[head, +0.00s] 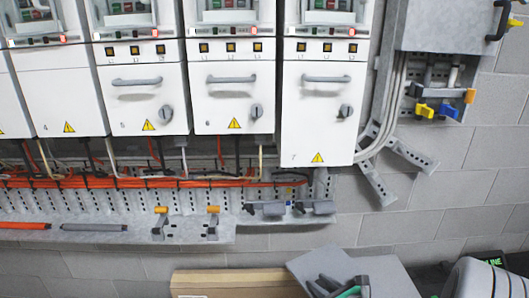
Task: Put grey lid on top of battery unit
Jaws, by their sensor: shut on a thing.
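A flat grey panel, which looks like the grey lid (391,273), is tilted at the bottom edge of the head view, and its lower part is cut off. My gripper (330,284), dark grey with a bit of green beside it, is at the panel's near side and appears shut on it. The exact contact is hidden by the frame's edge. I cannot clearly make out the battery unit in this view.
White drive cabinets (234,97) line the wall, above a grey perforated rail (110,228) with orange cables. A tan board or box (235,281) lies low, left of the panel. A rounded pale grey shape (485,280) fills the lower right corner.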

